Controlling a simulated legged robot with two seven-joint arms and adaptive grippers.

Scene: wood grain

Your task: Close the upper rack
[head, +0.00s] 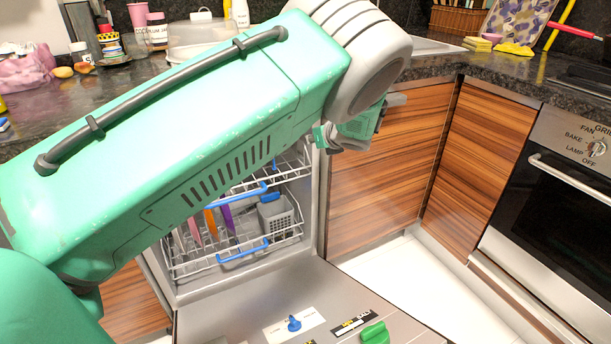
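The dishwasher's upper rack (295,162) is a white wire rack, partly visible below my arm. A blue bar (248,192) shows below it, and I cannot tell whether it belongs to the upper rack. My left arm hides most of the rack, so how far out it stands is unclear. My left gripper (328,138) is near the right edge of the dishwasher opening, beside the rack's right end. Its fingers are mostly hidden, and I cannot tell whether it touches the rack. My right gripper is not in view.
The lower rack (285,240) holds colored items and a grey basket (276,214). The dishwasher door (240,318) is folded down in front. Wooden cabinets (385,170) and an oven (560,200) stand to the right. The dark countertop (130,85) above carries dishes and other objects.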

